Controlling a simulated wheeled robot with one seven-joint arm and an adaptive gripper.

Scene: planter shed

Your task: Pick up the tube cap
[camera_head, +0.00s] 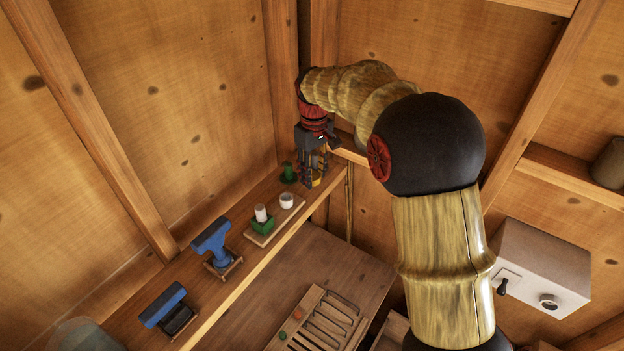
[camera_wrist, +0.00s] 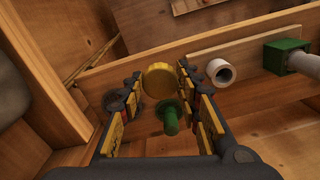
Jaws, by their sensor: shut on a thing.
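The tube cap looks to be a round yellow piece (camera_wrist: 160,80) between my fingertips in the wrist view. A bit of its yellow (camera_head: 316,183) shows below the fingers in the head view. My gripper (camera_wrist: 159,84) is shut on it, with one finger on either side. In the head view my gripper (camera_head: 314,177) points down over the far end of the wooden shelf (camera_head: 232,275). I cannot tell whether the cap touches the shelf.
A green peg-like piece (camera_head: 288,173) stands close beside my gripper. A board (camera_head: 262,239) holds a white hollow cylinder (camera_head: 286,201) and a green block (camera_head: 263,227) with a white tube. Blue-topped tools (camera_head: 211,240) stand nearer. The shed walls enclose the corner.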

